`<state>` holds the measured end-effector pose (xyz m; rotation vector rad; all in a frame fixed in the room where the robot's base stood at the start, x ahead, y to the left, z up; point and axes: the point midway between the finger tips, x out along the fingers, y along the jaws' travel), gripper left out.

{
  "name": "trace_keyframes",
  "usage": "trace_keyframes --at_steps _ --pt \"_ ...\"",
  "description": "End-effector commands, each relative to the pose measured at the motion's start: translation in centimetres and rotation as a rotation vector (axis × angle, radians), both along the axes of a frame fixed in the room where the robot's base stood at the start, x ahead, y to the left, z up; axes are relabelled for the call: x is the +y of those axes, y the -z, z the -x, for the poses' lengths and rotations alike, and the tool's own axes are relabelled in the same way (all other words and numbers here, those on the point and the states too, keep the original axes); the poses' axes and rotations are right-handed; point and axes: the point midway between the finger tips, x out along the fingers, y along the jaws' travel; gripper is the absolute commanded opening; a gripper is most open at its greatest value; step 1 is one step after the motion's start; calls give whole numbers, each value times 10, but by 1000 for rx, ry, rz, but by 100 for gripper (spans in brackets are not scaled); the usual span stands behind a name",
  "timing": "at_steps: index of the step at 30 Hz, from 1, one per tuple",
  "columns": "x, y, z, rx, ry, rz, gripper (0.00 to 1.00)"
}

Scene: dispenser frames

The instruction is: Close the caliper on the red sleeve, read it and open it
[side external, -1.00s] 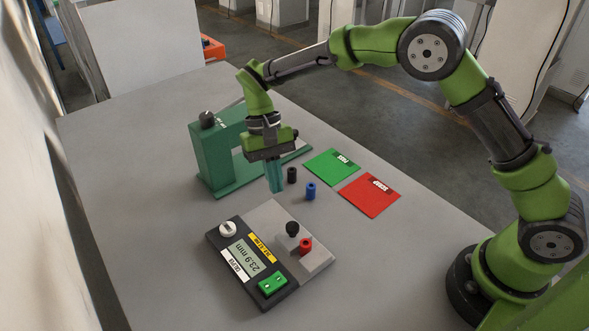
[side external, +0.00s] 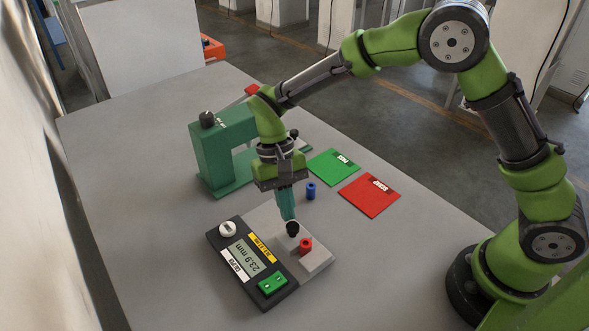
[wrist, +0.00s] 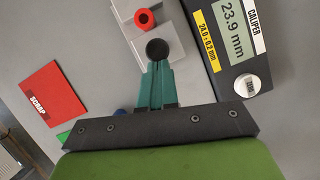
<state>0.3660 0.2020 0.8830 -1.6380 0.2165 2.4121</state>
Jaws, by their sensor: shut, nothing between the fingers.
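The caliper (side external: 232,262) is a dark box with a display reading 23.9 mm, joined to a grey plate (side external: 318,262). The red sleeve (side external: 306,245) stands upright on that plate; it also shows in the wrist view (wrist: 145,18). A black round knob (side external: 293,229) stands beside the sleeve and shows in the wrist view (wrist: 158,47). My gripper (side external: 290,217) points down with its teal fingers shut and empty, the tips right at the knob. In the wrist view, the tips (wrist: 157,66) border the knob; I cannot tell whether they touch it.
A green stand (side external: 212,160) is behind my gripper. A blue sleeve (side external: 311,191), a green card (side external: 333,166) and a red SCRAP card (side external: 369,195) lie to the right. The caliper carries a white knob (side external: 228,229) and a green block (side external: 271,284). The front table is clear.

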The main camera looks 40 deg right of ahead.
Motion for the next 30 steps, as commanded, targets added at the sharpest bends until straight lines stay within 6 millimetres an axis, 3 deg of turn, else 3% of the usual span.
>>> trace_keyframes --at_steps 11,19,30 --pt "1 1 0 4 -1 0 0" --pt "-10 1 -37 1 3 0 0" --pt "-18 -74 -67 -3 2 -1 0"
